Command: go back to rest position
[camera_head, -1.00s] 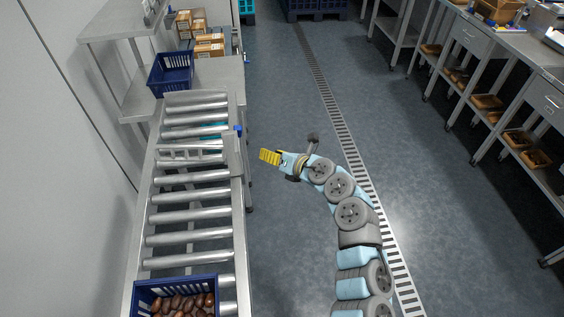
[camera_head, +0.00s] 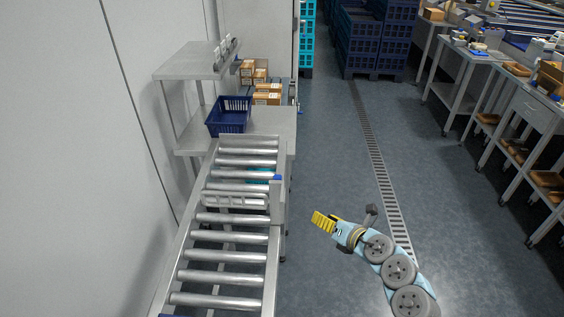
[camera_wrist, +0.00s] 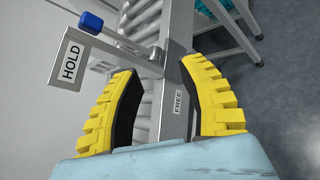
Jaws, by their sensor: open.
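My gripper (camera_head: 324,222) has yellow ribbed fingers and sits over the floor, to the right of the roller conveyor (camera_head: 231,256). It is empty and apart from the conveyor in the head view. In the wrist view my gripper (camera_wrist: 160,108) shows its two yellow fingers spread apart with nothing held between them. Behind them are the conveyor's side rail and a label reading KNEE (camera_wrist: 178,101).
A blue crate (camera_head: 229,116) stands on the metal table beyond the conveyor, with cardboard boxes (camera_head: 267,94) behind it. Blue crate stacks (camera_head: 376,40) stand at the back. Steel benches (camera_head: 520,112) line the right side. The floor aisle with its drain grate (camera_head: 383,181) is clear.

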